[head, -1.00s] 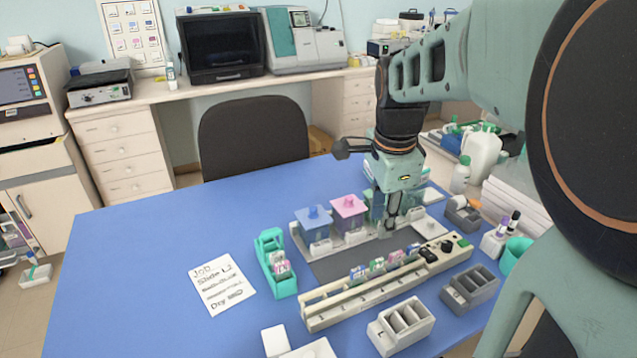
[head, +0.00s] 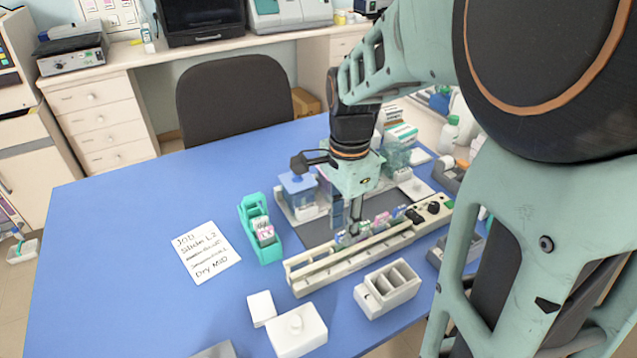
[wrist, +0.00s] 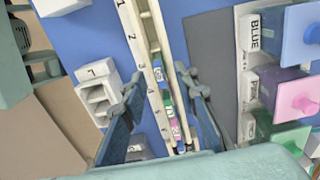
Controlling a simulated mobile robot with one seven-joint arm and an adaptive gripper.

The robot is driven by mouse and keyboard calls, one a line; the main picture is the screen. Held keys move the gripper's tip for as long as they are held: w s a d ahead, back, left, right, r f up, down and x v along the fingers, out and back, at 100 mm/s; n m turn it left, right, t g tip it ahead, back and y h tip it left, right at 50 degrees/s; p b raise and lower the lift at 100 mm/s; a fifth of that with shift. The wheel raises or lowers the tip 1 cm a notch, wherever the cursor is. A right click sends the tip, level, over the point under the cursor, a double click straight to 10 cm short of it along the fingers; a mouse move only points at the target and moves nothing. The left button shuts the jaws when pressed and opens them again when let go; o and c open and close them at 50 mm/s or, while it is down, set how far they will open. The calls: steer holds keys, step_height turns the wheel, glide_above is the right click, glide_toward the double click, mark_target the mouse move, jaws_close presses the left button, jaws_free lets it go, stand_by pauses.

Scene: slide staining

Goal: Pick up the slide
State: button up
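Several slides with coloured ends (head: 380,219) stand in the long cream rail (head: 315,272) on the blue table. In the wrist view the slides (wrist: 168,108) show green, pink and blue labels in the numbered rail (wrist: 133,22). My gripper (head: 346,228) points down over the rail, near the slides. In the wrist view its fingers (wrist: 157,86) are apart, one on each side of the rail, with nothing held. Other slides (head: 264,231) stand in a teal rack (head: 250,212) to the left. A handwritten note (head: 207,252) reads "JOB Slide L2" and "Dry MID".
Lidded staining jars, blue (head: 298,186) and pink (wrist: 292,92), stand behind the rail. The left of the table (head: 110,260) is clear.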

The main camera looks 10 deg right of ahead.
mark_target(342, 247)
step_height(342, 247, down, 2)
steer(key=shift+f, duration=0.25)
jaws_close()
steer(key=shift+r, duration=0.1)
